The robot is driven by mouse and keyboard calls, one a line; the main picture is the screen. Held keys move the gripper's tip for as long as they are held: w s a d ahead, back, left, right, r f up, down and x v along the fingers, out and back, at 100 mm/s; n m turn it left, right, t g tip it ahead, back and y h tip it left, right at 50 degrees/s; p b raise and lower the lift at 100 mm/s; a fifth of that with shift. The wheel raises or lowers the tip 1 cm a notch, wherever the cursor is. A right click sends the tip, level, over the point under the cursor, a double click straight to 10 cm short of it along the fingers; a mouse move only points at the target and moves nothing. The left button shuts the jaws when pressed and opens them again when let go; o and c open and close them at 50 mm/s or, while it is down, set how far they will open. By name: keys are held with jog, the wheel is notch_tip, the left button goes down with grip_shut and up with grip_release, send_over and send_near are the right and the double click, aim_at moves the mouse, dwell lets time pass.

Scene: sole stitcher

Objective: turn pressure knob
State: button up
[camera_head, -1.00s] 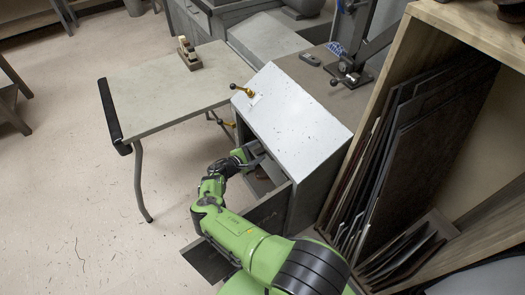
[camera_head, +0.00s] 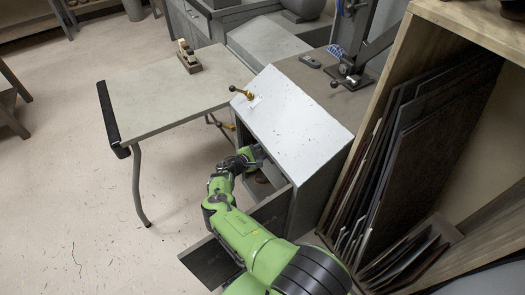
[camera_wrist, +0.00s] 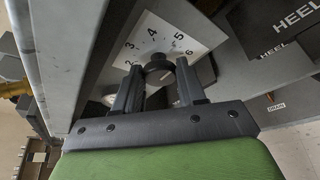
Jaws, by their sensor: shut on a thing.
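The pressure knob (camera_wrist: 158,65) is dark and round, in front of a white dial plate (camera_wrist: 150,34) with printed numbers, of which 2 to 6 show. My gripper (camera_wrist: 159,72) has one finger on each side of the knob and is shut on it. In the head view my gripper (camera_head: 254,156) reaches into the open front of the grey cabinet (camera_head: 318,188), below its sloped white top. The knob and dial are hidden there.
Dark plates marked "HEEL" (camera_wrist: 290,22) hang close at the right in the wrist view. A grey open drawer or door panel (camera_head: 270,214) lies beside my forearm. A table (camera_head: 165,95) stands left; a wooden rack of sheets (camera_head: 440,130) stands right. Floor at left is clear.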

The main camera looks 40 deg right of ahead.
jog(key=shift+w+n+g+y, duration=0.15)
jog(key=shift+n+g+y, duration=0.15)
jog(key=shift+n+g, duration=1.2)
jog(key=shift+n, duration=0.6)
jog(key=o, duration=1)
jog(key=shift+r, duration=0.1)
jog(key=shift+o, duration=0.2)
jog(key=p+v, duration=0.5)
jog(key=v, duration=1)
jog(key=shift+a+r+p, duration=0.2)
jog(key=shift+a+p, duration=0.15)
jog(key=shift+p, duration=0.05)
